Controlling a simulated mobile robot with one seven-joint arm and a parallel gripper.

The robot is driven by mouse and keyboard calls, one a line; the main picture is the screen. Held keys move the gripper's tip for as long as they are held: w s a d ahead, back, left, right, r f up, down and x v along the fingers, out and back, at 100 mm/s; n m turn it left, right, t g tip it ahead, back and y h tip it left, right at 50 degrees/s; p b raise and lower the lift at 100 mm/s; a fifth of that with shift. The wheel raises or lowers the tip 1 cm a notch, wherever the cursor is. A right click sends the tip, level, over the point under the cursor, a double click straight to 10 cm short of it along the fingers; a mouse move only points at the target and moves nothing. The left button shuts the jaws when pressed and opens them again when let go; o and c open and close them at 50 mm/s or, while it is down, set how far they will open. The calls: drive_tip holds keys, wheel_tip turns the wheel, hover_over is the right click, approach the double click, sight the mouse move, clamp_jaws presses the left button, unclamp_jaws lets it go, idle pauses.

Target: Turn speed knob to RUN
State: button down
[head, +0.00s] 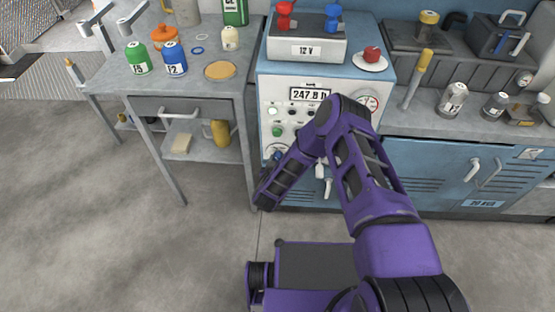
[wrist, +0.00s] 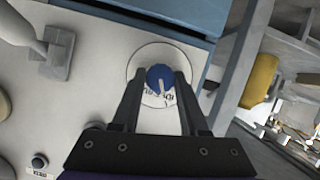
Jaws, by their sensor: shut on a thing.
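The speed knob (wrist: 160,78) is blue with a white pointer line, on a round white dial plate (wrist: 150,54) on the pale panel. In the wrist view the pointer line runs down the picture toward dark lettering on the lower part of the plate. The lettering is too small and partly covered to read surely. My gripper (wrist: 160,74) has its two dark fingers on either side of the knob, shut on it. In the head view the knob (head: 276,152) shows small on the lower left of the cabinet front; my arm hides much around it, including the fingertips.
The blue cabinet's white panel carries a display (head: 310,94) reading about 247.8, a green button (head: 277,132) and a gauge (head: 368,103). A metal bench (head: 200,105) with bottles stands left. A yellow container (wrist: 259,81) is right in the wrist view. Open floor lies in front.

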drive_tip(key=m+y, duration=0.1)
drive_tip(key=m, duration=0.1)
drive_tip(key=m+y, duration=0.2)
drive_tip(key=m, duration=0.1)
drive_tip(key=m+t+y, duration=0.1)
drive_tip(key=m+y, duration=0.1)
drive_tip(key=shift+d+f+m, duration=0.15)
drive_tip(key=shift+d+m, duration=0.2)
drive_tip(key=shift+m, duration=0.05)
idle(0.6)
drive_tip(key=shift+c, duration=2.2)
unclamp_jaws()
drive_tip(key=shift+s, duration=0.15)
drive_tip(key=p+v, duration=0.2)
drive_tip(key=v, duration=1.5)
drive_tip(key=shift+d, duration=0.2)
